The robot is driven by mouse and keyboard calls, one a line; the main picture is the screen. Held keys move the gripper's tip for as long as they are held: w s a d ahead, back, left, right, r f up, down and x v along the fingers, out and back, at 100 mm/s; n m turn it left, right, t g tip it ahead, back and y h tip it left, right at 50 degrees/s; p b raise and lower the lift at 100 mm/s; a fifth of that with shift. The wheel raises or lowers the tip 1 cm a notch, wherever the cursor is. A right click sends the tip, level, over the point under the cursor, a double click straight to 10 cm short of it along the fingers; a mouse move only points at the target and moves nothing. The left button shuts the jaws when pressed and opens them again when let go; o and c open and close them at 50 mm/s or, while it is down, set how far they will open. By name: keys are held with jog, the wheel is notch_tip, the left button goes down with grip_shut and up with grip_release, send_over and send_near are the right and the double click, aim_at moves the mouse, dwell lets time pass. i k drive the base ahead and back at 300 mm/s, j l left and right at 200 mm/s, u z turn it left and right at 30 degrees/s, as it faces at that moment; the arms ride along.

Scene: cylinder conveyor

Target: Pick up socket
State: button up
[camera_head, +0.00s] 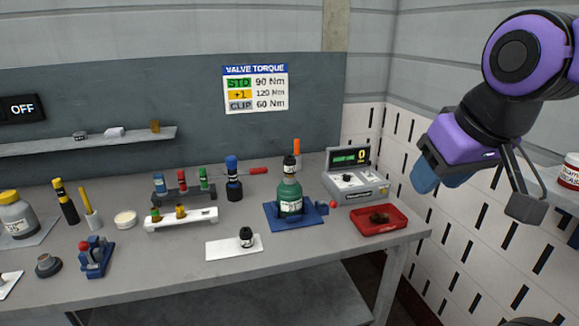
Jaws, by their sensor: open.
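A small black socket-like piece (246,237) stands upright on a white mat (222,248) near the front of the grey bench. Its fine detail is too small to tell. My gripper (476,192) is at the right of the head view, in the air right of the bench. Its jaws are apart, with nothing visible between them. It is well away from the black piece and touches nothing on the bench.
A green bottle (290,198) on a blue base, a grey meter box (355,184) and a red tray (379,220) stand to the right. A white rack (181,220) and a dark rack (184,193) are left. Clear bench lies before the mat.

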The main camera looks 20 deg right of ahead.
aim_at(290, 163)
jog(key=i+j+z, duration=0.25)
jog(key=i+j, duration=0.15)
jog(key=j, duration=0.2)
jog(key=i+j+z, duration=0.15)
jog(key=j, duration=0.2)
jog(key=i+j+z, duration=0.1)
jog(key=j, duration=0.25)
jog(key=z, duration=1.15)
jog(key=i+j, duration=0.05)
